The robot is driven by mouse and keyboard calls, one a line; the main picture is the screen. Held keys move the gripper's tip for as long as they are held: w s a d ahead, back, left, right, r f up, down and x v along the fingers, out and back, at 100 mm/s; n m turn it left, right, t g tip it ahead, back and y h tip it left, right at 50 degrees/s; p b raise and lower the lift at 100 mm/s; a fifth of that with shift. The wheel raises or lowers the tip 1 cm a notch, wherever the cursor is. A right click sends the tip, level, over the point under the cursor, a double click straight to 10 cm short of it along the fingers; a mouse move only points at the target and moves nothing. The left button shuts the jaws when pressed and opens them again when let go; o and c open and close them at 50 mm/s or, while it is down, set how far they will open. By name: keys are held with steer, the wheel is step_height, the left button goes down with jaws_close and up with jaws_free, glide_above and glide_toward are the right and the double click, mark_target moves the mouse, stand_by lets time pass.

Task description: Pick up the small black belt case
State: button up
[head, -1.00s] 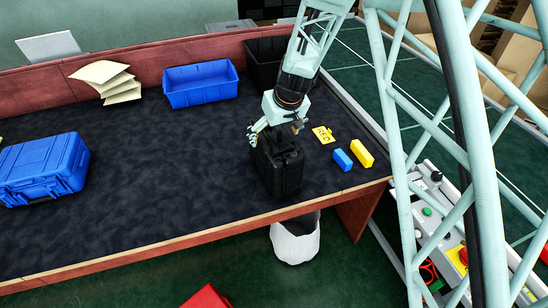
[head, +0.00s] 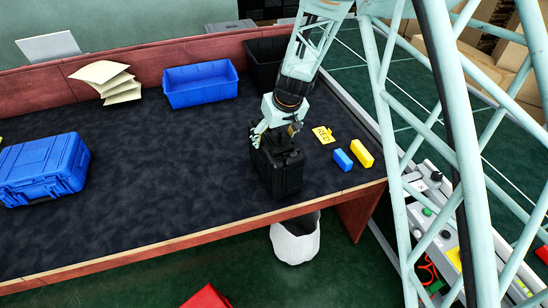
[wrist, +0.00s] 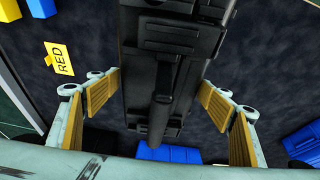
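The small black belt case (head: 278,172) stands upright on the dark table top near its front right edge in the head view. In the wrist view the case (wrist: 165,70) fills the middle, its handle towards my gripper. My gripper (head: 272,138) is at the top of the case in the head view. In the wrist view my gripper (wrist: 160,110) is open, with one yellow-padded finger on each side of the case. Gaps show between the pads and the case. The far lower side of the case is hidden.
A yellow RED tag (head: 323,135), a blue block (head: 342,160) and a yellow block (head: 362,153) lie right of the case. A blue case (head: 45,168) lies far left. A blue bin (head: 200,84) and a black bin (head: 265,62) stand behind. The table's middle is clear.

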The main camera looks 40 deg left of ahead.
steer(key=shift+r, duration=0.1)
steer(key=c, duration=1.1)
steer(key=shift+a+r, duration=0.1)
steer(key=shift+r, duration=1.7)
steer(key=b, duration=0.4)
glide_toward(280, 164)
steer(key=shift+x, duration=2.35)
